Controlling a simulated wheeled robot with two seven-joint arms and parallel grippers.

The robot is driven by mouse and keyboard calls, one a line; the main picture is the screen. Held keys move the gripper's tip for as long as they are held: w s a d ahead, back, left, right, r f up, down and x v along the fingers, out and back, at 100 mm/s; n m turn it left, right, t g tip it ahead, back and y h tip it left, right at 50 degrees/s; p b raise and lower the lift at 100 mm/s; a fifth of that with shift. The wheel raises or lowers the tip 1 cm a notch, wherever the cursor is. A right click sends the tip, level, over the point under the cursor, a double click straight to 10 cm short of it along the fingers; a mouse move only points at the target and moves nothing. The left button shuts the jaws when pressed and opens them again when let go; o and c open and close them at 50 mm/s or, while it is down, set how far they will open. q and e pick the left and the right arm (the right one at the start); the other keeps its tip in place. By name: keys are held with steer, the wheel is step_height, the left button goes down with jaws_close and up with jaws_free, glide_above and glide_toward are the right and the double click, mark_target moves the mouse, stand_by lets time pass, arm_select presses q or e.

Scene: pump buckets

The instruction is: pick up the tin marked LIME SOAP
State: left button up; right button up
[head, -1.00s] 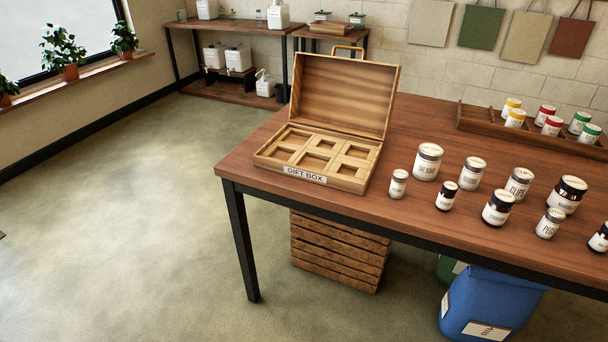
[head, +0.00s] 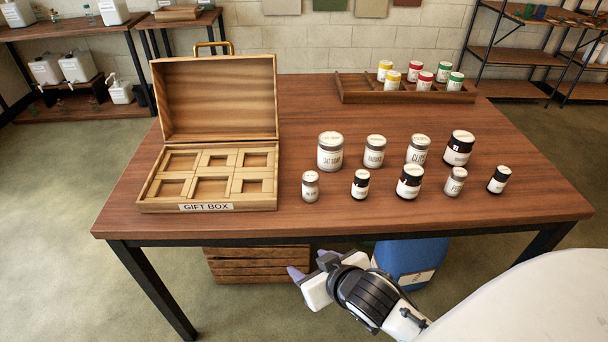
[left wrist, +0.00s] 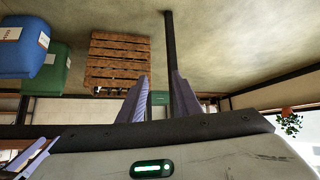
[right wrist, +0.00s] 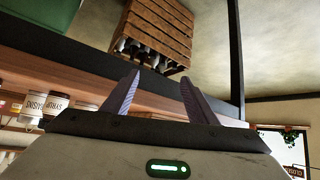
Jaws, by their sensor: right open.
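A large white-labelled tin (head: 330,152) at the left of the back row has small lettering that seems to end in SOAP; its first word is not clear. I cannot pick out LIME SOAP for sure on any tin. Several smaller tins and dark jars stand upright beside it, one marked CLIPS (head: 418,151). My right gripper (head: 307,264) is open and empty, in front of the table and below its top; its parted fingers show in the right wrist view (right wrist: 160,88). My left gripper (left wrist: 161,88) is outside the head view; its fingers are apart with nothing between them.
An open wooden gift box (head: 147,202) with empty square compartments stands on the table's left. A wooden rack (head: 352,97) at the back holds several tins with yellow, red and green bands. Below are a slatted crate (head: 258,265) and a blue bucket (head: 410,260). The table's front strip is clear.

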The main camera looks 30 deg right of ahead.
mark_target(312, 183)
steer(key=w+d+r+m+h, duration=0.1)
steer(key=w+d+r, duration=0.1)
steer(key=r, duration=0.2)
steer(key=w+d+r+m+t+h, duration=0.1)
steer(key=w+d+r, duration=0.1)
steer(key=r, duration=0.1)
steer(key=w+d+r+m+t+h, duration=0.1)
steer(key=w+d+r, duration=0.1)
steer(key=r, duration=0.2)
steer(key=shift+d+r+p, duration=0.25)
steer(key=shift+r+p, duration=0.1)
steer(key=shift+m, duration=0.3)
steer(key=w, duration=0.1)
steer(key=w+d, duration=0.1)
steer(key=w+d+f, duration=0.1)
steer(key=w, duration=0.1)
steer(key=shift+w+d+f, duration=0.1)
steer(key=shift+w+f, duration=0.2)
steer(key=shift+w, duration=0.2)
steer(key=x, duration=0.4)
steer(key=shift+w+d+f, duration=0.1)
steer(key=shift+w+f, duration=0.05)
steer(key=shift+w, duration=0.15)
steer(key=shift+c, duration=0.7)
arm_select(q)
steer(key=s, duration=0.2)
steer(key=shift+s+f+g, duration=0.25)
steer(key=shift+s+g, duration=0.05)
arm_select(e)
steer(key=c, duration=1)
